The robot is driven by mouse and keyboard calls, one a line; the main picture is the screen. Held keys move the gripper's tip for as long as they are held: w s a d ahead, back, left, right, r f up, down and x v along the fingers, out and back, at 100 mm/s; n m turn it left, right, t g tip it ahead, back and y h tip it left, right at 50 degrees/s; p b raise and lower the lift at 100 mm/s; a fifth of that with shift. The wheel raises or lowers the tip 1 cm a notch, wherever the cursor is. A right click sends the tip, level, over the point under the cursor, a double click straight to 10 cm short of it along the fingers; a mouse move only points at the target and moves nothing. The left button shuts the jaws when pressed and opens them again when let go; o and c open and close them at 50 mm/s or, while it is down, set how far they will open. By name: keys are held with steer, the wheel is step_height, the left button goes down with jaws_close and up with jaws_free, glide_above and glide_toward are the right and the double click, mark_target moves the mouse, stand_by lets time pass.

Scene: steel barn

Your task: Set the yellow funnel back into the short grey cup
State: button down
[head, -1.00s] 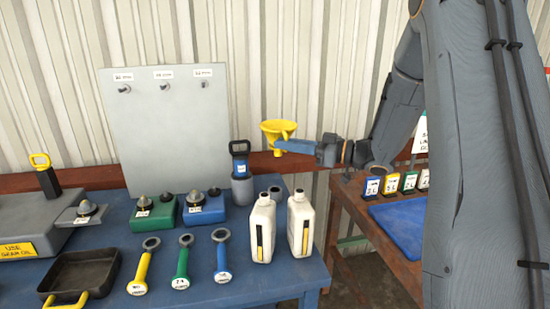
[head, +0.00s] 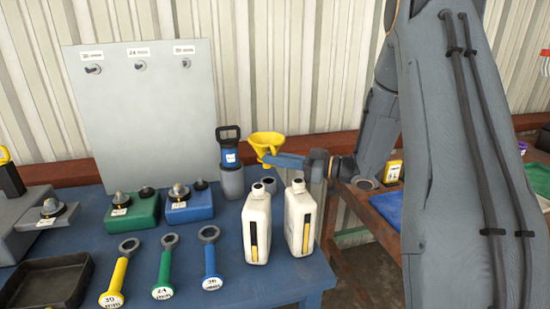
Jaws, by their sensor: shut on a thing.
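The yellow funnel (head: 266,143) is in my gripper (head: 279,159), whose blue fingers are shut on its right side. The funnel is wide end up, in the air over the back right part of the blue bench. The short grey cup (head: 268,185) stands on the bench behind two white jugs, and only its upper part shows. In the picture the funnel is above the cup, with a gap between them.
A taller grey cup (head: 232,183) holding a blue and black handled tool (head: 229,150) stands just left of the funnel. White jugs (head: 257,228) (head: 300,220) stand in front of the short cup. A grey panel (head: 145,115) rises behind. A brown bench (head: 385,208) is at right.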

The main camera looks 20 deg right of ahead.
steer(key=shift+f+b, duration=1.05)
steer(key=shift+f, duration=0.5)
steer(key=shift+r, duration=0.2)
steer(key=shift+d+p, duration=0.1)
steer(key=shift+p, duration=0.2)
steer(key=shift+s+d, duration=0.1)
steer(key=shift+f, duration=0.25)
steer(key=shift+f, duration=0.35)
steer(key=shift+f+b, duration=0.65)
steer(key=shift+f, duration=0.35)
steer(key=shift+f, duration=0.35)
steer(key=shift+f+b, duration=0.5)
steer(key=shift+f, duration=0.3)
